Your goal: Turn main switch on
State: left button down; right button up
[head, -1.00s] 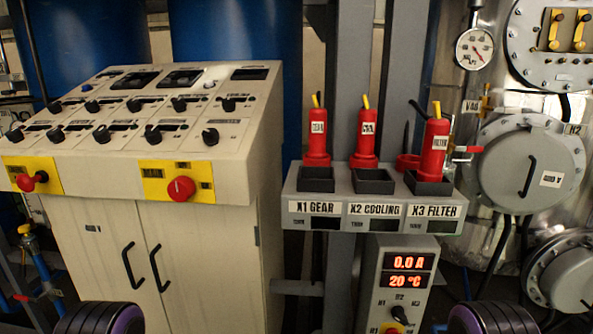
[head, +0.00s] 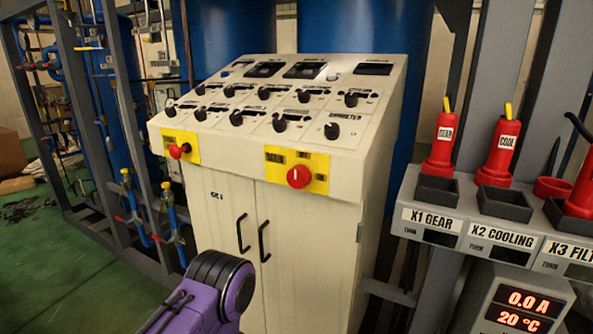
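A beige control cabinet (head: 300,230) with a sloped panel stands in the middle of the head view. On its front, a red rotary knob (head: 299,176) sits on a yellow plate at the right. A smaller red switch (head: 179,150) sits on another yellow plate at the left. Which of them is the main switch I cannot tell from the labels. Several black knobs and small displays (head: 305,69) cover the sloped panel. A purple and black part of my arm shows at the bottom, in front of the cabinet doors. Neither gripper's fingers are in view.
A grey shelf (head: 415,196) with red plugs in black sockets stands to the right, above a box with a lit red display (head: 519,310). Blue pipes and a grey frame (head: 108,120) stand at the left. Green floor (head: 60,270) is open at the lower left.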

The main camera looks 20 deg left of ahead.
aim_at(299, 175)
jog(key=k, duration=0.5)
jog(key=u, duration=1.1)
jog(key=i, duration=0.65)
jog(key=z, duration=1.2)
